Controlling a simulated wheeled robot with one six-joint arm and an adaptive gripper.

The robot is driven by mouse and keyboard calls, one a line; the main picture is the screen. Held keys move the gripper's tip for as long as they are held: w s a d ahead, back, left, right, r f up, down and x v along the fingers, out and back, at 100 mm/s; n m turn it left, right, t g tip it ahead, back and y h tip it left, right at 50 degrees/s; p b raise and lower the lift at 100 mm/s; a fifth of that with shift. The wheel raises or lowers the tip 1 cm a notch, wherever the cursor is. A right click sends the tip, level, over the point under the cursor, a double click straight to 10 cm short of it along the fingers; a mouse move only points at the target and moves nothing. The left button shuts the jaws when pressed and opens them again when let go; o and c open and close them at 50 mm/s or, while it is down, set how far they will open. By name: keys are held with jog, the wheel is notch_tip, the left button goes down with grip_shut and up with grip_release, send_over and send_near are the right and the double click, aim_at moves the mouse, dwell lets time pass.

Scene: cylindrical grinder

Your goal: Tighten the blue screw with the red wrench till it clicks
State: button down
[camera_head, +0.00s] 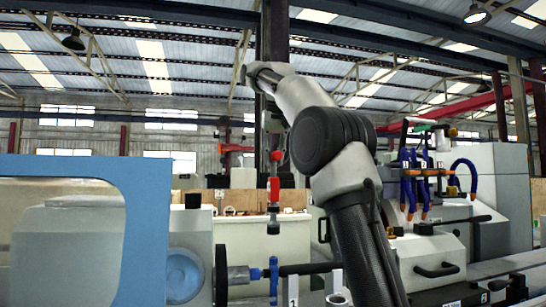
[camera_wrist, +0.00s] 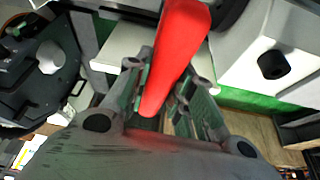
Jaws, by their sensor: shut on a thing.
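The red wrench (camera_head: 274,188) hangs upright in the head view, its lower end above a blue clamp-like part on the machine, with a gap between. In the wrist view the red wrench (camera_wrist: 178,50) runs between the fingers of my gripper (camera_wrist: 163,85), which is shut on it. My gripper (camera_head: 276,158) is small and dark in the head view, at the wrench's upper part. The blue part (camera_head: 273,282) sits on the workpiece shaft, with a short blue stub (camera_head: 256,274) at its left. I cannot tell clearly which piece is the blue screw.
A blue frame (camera_head: 145,200) stands at the left, before a grey headstock with a round blue disc (camera_head: 183,275). Blue hoses (camera_head: 413,180) and a grey machine block (camera_head: 430,255) stand at the right. The space around the hanging wrench looks free.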

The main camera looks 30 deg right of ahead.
aim_at(273, 186)
jog(key=shift+f, duration=4.6)
jog(key=shift+f+m+g+h, duration=0.15)
jog(key=shift+m+h, duration=0.1)
jog(key=shift+m, duration=0.5)
jog(key=shift+f+m+g+h, duration=0.15)
jog(key=shift+m+h, duration=0.1)
jog(key=shift+m, duration=0.5)
